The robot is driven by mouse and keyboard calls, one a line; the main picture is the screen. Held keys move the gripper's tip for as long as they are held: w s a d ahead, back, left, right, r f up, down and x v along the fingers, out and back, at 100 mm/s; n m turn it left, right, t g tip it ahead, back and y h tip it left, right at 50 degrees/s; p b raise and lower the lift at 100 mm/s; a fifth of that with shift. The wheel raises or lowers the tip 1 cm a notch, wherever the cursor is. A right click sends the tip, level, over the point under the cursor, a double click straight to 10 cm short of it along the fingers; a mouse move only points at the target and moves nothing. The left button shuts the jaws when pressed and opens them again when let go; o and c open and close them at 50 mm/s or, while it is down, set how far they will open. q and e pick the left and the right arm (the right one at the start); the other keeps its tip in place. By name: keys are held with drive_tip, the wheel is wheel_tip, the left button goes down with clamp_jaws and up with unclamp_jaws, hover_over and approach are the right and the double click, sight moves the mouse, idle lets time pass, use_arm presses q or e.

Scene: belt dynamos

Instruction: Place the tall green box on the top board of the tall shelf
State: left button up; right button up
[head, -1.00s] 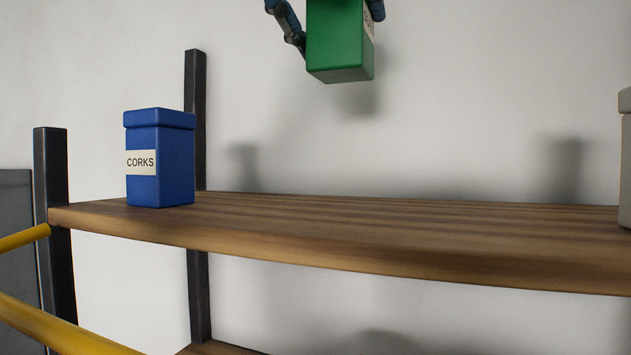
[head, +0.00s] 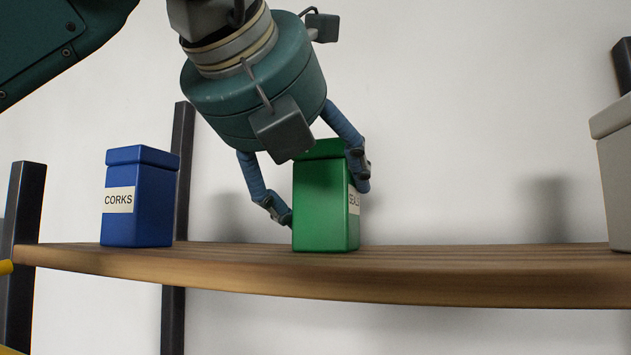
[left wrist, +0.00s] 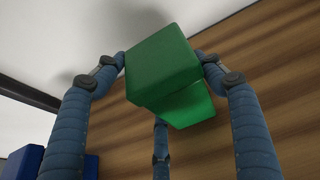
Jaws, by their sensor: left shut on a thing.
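The tall green box (head: 322,210) has a lid and a label reading "SEALS", partly covered by a finger. It is upright at the top board (head: 440,284) of the tall shelf, its bottom at or just over the wood; I cannot tell if it touches. My left gripper (head: 320,192) reaches down from above and is shut on the box near its upper part. In the left wrist view the box's lid (left wrist: 162,62) sits between the blue fingers, with the board (left wrist: 270,95) behind it. My right gripper is not in view.
A blue box (head: 152,210) labelled "CORKS" stands on the board to the left; part of it shows in the left wrist view (left wrist: 22,163). A pale grey box (head: 618,180) stands at the right end. Dark posts (head: 177,150) rise behind. Bare board lies between green and grey boxes.

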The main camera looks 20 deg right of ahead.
use_arm(q)
drive_tip(key=shift+s+a, duration=0.1)
drive_tip(key=shift+s, duration=0.05)
drive_tip(key=shift+f, duration=0.1)
drive_tip(key=o, duration=1.3)
drive_tip(key=shift+o, duration=0.4)
drive_tip(key=shift+s+r, duration=0.1)
drive_tip(key=shift+r, duration=0.1)
drive_tip(key=b+v, duration=0.3)
drive_tip(key=v, duration=0.8)
drive_tip(key=shift+s+a+r, duration=0.15)
drive_tip(key=shift+s+a, duration=0.1)
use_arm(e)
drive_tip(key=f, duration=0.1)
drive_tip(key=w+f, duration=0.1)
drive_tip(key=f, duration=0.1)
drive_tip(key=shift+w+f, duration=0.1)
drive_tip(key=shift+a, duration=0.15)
